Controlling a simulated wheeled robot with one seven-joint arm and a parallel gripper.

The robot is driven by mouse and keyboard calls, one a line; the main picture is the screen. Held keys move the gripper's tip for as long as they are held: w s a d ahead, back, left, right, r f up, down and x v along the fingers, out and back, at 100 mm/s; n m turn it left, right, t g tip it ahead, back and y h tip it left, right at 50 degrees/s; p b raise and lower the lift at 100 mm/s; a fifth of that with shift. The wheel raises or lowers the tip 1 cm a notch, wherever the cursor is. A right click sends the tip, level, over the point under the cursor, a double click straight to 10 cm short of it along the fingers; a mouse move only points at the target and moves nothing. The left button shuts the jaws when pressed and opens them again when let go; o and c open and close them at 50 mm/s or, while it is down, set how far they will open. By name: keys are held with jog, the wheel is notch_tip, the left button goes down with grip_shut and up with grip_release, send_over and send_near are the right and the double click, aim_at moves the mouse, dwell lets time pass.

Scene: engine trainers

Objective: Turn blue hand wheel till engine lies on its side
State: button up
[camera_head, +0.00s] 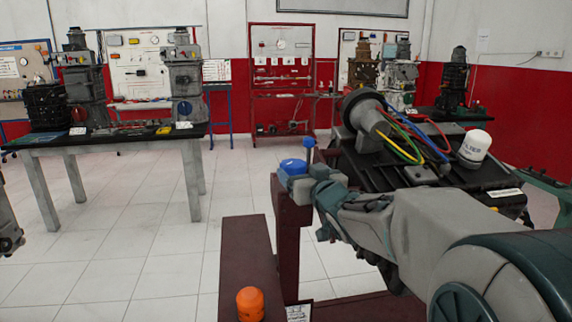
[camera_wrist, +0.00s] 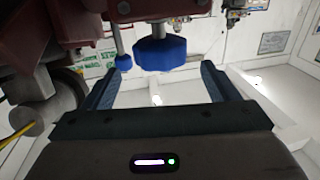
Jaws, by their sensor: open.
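The blue hand wheel (camera_head: 293,166) sits on top of the dark red stand post, left of the engine. In the wrist view the wheel (camera_wrist: 161,53) is ahead of my gripper, between the lines of its two fingers. A smaller blue knob (camera_wrist: 124,60) on a rod stands beside it, nearer the left finger. My gripper (camera_wrist: 165,72) is open and empty; I see no contact with the wheel. In the head view my wrist partly hides the wheel's surroundings. The engine (camera_head: 435,165), dark with a white filter and coloured cables, is held on the stand behind my arm.
An orange cap (camera_head: 250,303) sits on the stand's dark red base beam (camera_head: 247,250). A table (camera_head: 130,141) with engines stands at the left. Tiled floor (camera_head: 150,235) between table and stand is clear. Training boards line the back wall.

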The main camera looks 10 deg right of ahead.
aim_at(291, 159)
jog(key=w, duration=0.2)
jog(key=w+a, duration=0.1)
jog(key=w, duration=0.4)
jog(key=shift+w+a, duration=0.15)
jog(key=shift+a, duration=0.1)
jog(key=c, duration=1)
